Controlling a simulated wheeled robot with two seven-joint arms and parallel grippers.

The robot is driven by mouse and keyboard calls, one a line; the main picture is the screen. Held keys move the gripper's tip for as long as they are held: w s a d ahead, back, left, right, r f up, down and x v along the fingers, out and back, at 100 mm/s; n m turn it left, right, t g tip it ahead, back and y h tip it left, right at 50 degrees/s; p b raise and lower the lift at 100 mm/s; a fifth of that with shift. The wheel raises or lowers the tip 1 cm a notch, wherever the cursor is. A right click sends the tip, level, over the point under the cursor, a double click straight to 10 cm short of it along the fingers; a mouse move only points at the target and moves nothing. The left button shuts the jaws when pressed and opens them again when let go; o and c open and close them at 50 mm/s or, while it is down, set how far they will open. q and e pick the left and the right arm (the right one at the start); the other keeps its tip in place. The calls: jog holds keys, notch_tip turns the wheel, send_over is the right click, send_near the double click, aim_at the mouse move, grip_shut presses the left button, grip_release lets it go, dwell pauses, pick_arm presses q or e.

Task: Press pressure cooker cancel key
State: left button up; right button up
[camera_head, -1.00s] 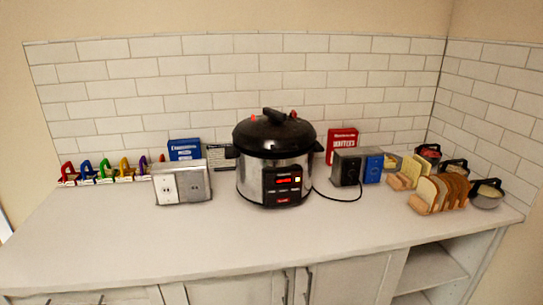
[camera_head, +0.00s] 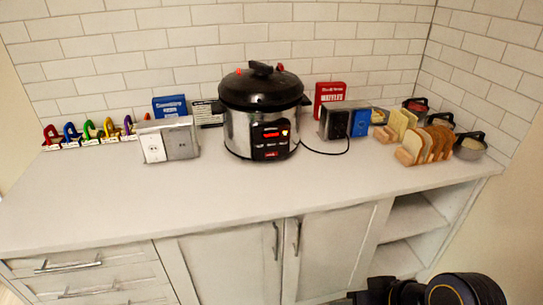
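The pressure cooker (camera_head: 240,128) stands upright on the white counter, near the back wall. It has a black lid with a knob and red parts, and a steel body. Its black front panel (camera_head: 271,140) faces me, with a lit red display and small keys below it; the key labels are too small to read. A dark part of my own arm shows at the bottom right, well below and to the right of the cooker. No fingertips of my left or right gripper are in view.
A metal outlet box (camera_head: 168,140) stands left of the cooker, and a dark outlet box (camera_head: 336,122) with a black cord stands right of it. A bread rack (camera_head: 428,146) and pots (camera_head: 470,146) are farther right. The counter (camera_head: 200,205) in front is clear.

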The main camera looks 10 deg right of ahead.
grip_shut()
dwell(1.5)
